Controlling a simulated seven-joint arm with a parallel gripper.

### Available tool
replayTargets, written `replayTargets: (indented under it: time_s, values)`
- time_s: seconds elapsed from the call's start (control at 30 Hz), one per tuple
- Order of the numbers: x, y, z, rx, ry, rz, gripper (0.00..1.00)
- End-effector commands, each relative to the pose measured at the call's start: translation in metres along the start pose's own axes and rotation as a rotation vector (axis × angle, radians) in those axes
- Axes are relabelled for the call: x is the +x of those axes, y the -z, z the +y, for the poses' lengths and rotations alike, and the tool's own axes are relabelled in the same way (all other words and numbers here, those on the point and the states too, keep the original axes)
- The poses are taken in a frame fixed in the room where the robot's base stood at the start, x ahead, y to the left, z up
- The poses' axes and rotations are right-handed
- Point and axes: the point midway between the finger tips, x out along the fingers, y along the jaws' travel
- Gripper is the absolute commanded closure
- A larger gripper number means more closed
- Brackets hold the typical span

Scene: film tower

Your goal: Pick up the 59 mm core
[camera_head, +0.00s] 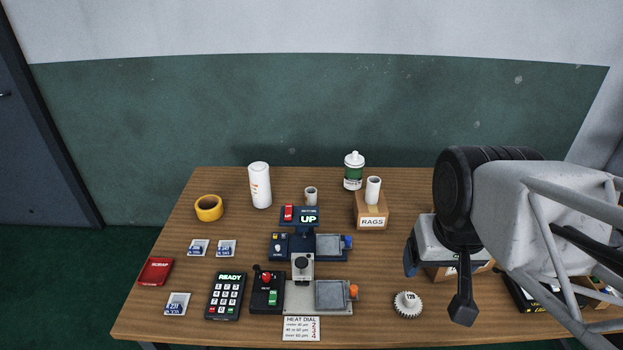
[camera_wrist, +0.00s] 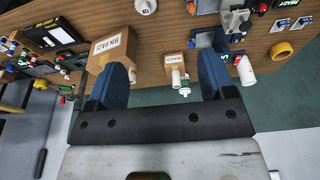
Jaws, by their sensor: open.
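Several white tubes stand on the wooden table, and I cannot read which is the 59 mm core. A hollow white core (camera_head: 373,190) stands upright on the RAGS box (camera_head: 371,222); it also shows in the wrist view (camera_wrist: 176,78). A shorter, grey-white hollow core (camera_head: 310,196) stands behind the blue UP device. A tall white roll (camera_head: 260,185) stands to its left. My gripper (camera_wrist: 163,64) is open, with blue fingers spread and nothing between them. In the head view one blue finger (camera_head: 411,259) shows above the right part of the table, apart from the tubes.
A green-white bottle (camera_head: 353,172) stands behind the RAGS box. Yellow tape (camera_head: 209,208), a READY keypad (camera_head: 226,296), a red-lever device (camera_head: 266,293) and a gear marked 129 (camera_head: 407,304) lie around. A larger cardboard box (camera_wrist: 111,48) stands beside my finger in the wrist view.

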Motion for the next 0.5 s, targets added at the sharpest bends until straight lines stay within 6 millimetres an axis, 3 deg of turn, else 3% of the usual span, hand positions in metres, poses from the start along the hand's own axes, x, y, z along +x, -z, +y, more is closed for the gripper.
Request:
replayTargets:
  time_s: [0.27, 0.5]
  values:
    - [-0.007, 0.002, 0.0, 0.0, 0.0, 0.001, 0.24]
    - [-0.039, 0.01, 0.0, 0.0, 0.0, 0.003, 0.24]
